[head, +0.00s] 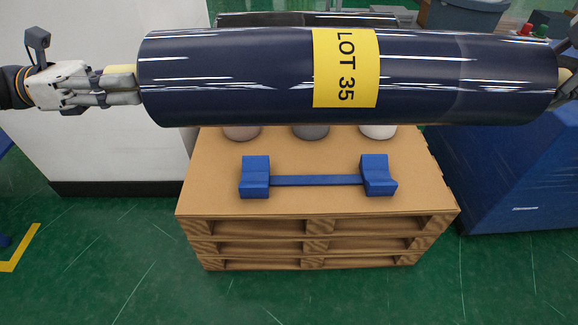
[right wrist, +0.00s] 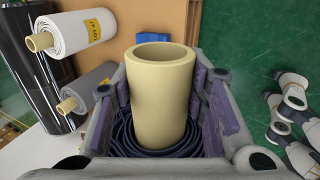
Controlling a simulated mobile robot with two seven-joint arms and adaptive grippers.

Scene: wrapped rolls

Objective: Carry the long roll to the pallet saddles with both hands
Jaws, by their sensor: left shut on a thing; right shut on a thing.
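The long roll (head: 230,80), wrapped in shiny dark blue film with a yellow "LOT 35" label, hangs level across the head view, above the pallet. My left gripper (head: 128,85) is shut on the pale core at its left end. My right gripper (head: 566,78) is at its right end, partly cut off by the frame edge. In the right wrist view, its jaws (right wrist: 165,115) are around the cream core tube (right wrist: 160,95). Two blue saddles (head: 255,177) (head: 377,175), joined by a bar, sit empty on the pallet's brown top (head: 310,203), nearer than the roll in the picture.
Several shorter rolls stand behind the saddles, their lower ends (head: 310,132) showing under the long roll. Another dark roll (head: 300,19) is behind. A white cabinet (head: 100,150) stands left and a blue bin (head: 510,180) right. Green floor is clear in front.

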